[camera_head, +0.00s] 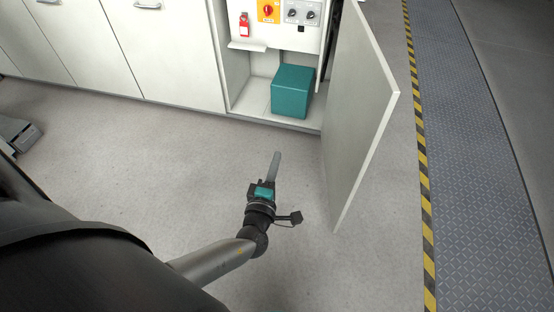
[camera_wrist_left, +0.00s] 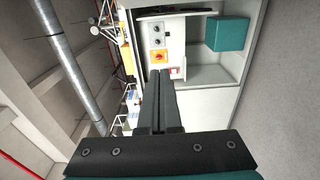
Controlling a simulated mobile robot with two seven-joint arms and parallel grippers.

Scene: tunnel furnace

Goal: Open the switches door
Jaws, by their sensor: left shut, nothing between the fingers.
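The switches door (camera_head: 358,110) is a pale panel that stands swung wide open on the right side of its cabinet in the head view. Inside the open cabinet are a panel with a yellow and red rotary switch (camera_head: 268,11), black knobs (camera_head: 301,14) and a red tag-like item (camera_head: 244,25). My left gripper (camera_head: 276,158) is shut and empty, in front of the opening and left of the door, apart from it. The left wrist view shows its closed fingers (camera_wrist_left: 160,100) pointing at the cabinet, with the yellow switch (camera_wrist_left: 159,56) beyond. My right gripper is not in view.
A teal box (camera_head: 292,91) sits on the cabinet floor; it also shows in the wrist view (camera_wrist_left: 228,34). Closed white cabinets (camera_head: 170,50) run to the left. Yellow-black striping (camera_head: 416,120) edges a metal walkway (camera_head: 470,150) at right. The floor before the cabinet is clear.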

